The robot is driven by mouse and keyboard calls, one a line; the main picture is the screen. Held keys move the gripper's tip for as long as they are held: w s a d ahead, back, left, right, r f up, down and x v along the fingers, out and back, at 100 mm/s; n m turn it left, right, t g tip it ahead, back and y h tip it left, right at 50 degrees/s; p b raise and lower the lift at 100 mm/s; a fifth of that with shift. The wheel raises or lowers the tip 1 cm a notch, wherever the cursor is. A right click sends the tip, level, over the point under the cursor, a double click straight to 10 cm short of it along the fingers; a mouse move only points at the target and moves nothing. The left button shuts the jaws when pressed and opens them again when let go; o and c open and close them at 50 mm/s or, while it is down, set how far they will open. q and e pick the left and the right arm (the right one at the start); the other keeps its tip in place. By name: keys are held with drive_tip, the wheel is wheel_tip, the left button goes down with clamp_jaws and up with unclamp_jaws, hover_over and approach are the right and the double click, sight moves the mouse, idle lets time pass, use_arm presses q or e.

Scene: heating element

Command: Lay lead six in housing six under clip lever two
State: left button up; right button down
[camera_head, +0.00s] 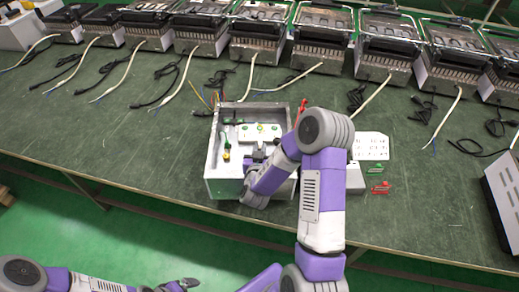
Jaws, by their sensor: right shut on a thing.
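An open grey metal housing (213,150) stands near the table's front edge. A white block with green dots (260,131) lies inside it; these may be the clip levers, but I cannot tell which is lever two. My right gripper (258,154) is low inside the housing, just in front of the block. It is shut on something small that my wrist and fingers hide. I cannot pick out lead six. A yellow and green part (226,152) is at the housing's left inside. My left gripper (182,285) is low in the picture, away from the housing; its jaws are unclear.
A row of heater units (262,32) with pale and black leads stands along the back of the green table (120,140). A white panel (371,146), green clips (376,169) and red clips (380,188) lie right of the housing. The table's left front is clear.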

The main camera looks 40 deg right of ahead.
drive_tip(key=shift+f+b, duration=0.4)
drive_tip(key=c, duration=1)
unclamp_jaws()
